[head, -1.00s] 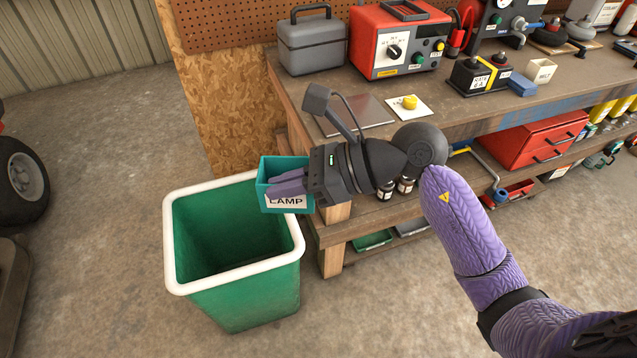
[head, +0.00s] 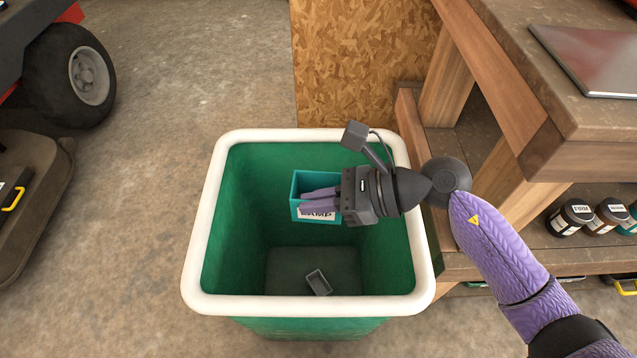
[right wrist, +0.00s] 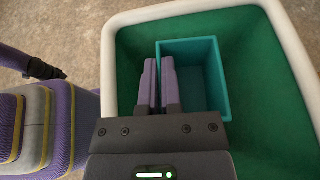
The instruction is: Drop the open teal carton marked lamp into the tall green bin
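The open teal carton (head: 297,182) shows its LAMP label in the head view, within the outline of the tall green bin's (head: 200,215) opening. My right gripper (head: 304,201) is shut on one wall of the carton. In the right wrist view its two purple fingers (right wrist: 159,80) pinch that wall, one inside and one outside; the carton (right wrist: 222,85) looks empty there. The bin's white rim (right wrist: 112,60) surrounds much of the carton in that view. How deep the carton hangs is hard to tell. My left gripper is not in view.
A small grey open box (head: 319,282) lies on the bin's floor. The wooden workbench (head: 500,90) stands right of the bin, with jars (head: 572,217) on its lower shelf. A wheeled machine (head: 85,75) is at left. Concrete floor between is clear.

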